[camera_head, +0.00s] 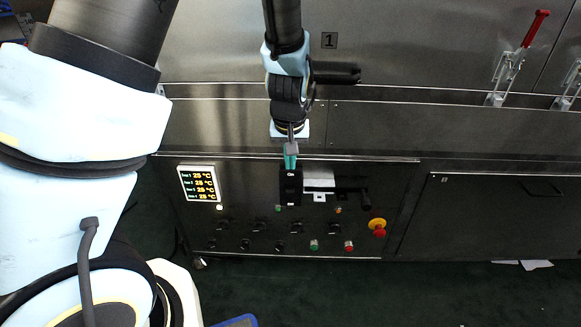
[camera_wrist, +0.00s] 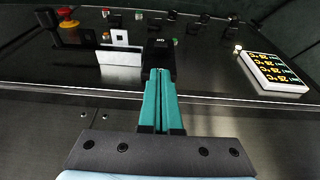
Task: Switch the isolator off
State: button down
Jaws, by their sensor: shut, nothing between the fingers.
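The control panel is on the front of the steel dryer. A tall black block (camera_head: 290,188) stands out from it, with a small pale mark at its top; it also shows in the wrist view (camera_wrist: 160,50). To its right is a black handle (camera_head: 365,198), left in the wrist view (camera_wrist: 72,33). No readable label shows which of these is the isolator. My gripper (camera_head: 290,164) has teal fingers, shut and empty, pointing down at the upper end of the block. In the wrist view the fingertips (camera_wrist: 162,74) overlap the block; contact cannot be told.
A temperature display (camera_head: 199,183) is at the panel's left. A red and yellow emergency stop (camera_head: 377,227) is at its lower right. Several small knobs and buttons line the lower panel. A red-handled latch (camera_head: 535,27) is at upper right. Dark floor lies in front.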

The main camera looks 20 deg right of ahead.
aim_at(291, 188)
jog(key=b+x, duration=0.1)
jog(key=x, duration=0.7)
jog(key=shift+f+b, duration=0.15)
jog(key=shift+b, duration=0.2)
jog(key=shift+s+f, duration=0.1)
jog(key=shift+t+h, duration=0.3)
jog(key=shift+t, duration=0.3)
